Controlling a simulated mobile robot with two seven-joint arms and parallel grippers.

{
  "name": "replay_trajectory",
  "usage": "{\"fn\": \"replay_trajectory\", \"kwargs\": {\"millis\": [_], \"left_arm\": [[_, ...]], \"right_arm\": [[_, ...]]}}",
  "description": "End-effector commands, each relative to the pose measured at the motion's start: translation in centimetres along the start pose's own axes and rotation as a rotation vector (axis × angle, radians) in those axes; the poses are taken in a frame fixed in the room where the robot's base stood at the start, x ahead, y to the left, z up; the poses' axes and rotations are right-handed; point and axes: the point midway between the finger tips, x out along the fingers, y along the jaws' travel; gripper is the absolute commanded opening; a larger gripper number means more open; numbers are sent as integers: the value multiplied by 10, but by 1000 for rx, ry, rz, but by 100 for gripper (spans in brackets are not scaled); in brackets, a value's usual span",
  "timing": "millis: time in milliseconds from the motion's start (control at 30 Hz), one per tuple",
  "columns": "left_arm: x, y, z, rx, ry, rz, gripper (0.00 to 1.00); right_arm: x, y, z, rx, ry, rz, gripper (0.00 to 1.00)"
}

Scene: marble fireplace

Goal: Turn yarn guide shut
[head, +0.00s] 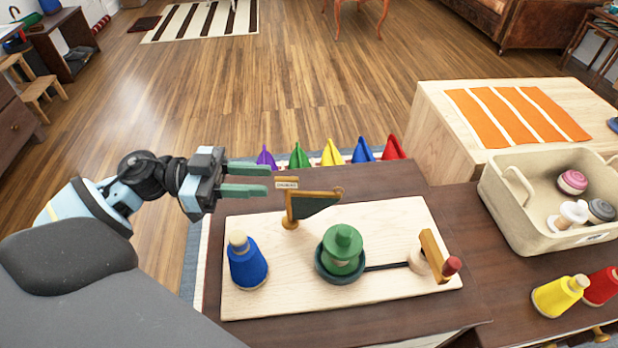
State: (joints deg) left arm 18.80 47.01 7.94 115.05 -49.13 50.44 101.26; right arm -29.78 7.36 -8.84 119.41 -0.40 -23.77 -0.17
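A light wooden board (400,218) lies on the dark table and carries the device. At its back edge, a wooden swing arm with a dark green panel (316,206), which looks like the yarn guide, stands on a small round post and points right. A small label (287,185) with unreadable text is by its top. My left gripper (268,180) is open and empty, its two greenish fingers pointing right, just left of the label and the guide. No contact is clear. A green spool (342,243) sits in a dark round holder at the board's middle. My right gripper is out of view.
On the board stand a blue yarn cone (248,265) at left and a wooden upright with a red knob (452,265) at right. A beige basket (535,228) and a yellow cone (560,296) are further right. Several coloured pointed pieces (332,154) line up behind the table.

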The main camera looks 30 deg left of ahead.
Motion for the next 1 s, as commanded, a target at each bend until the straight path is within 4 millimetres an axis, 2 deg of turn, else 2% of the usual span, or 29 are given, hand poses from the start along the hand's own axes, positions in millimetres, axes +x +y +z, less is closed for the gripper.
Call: {"fn": "replay_trajectory", "kwargs": {"millis": [267, 700, 1000], "left_arm": [[8, 0, -2, 3, 2, 0, 31], [68, 0, -2, 3, 3, 0, 31], [79, 0, -1, 1, 2, 0, 31]], "right_arm": [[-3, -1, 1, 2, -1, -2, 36], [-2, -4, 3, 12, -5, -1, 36], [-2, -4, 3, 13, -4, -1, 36]]}}
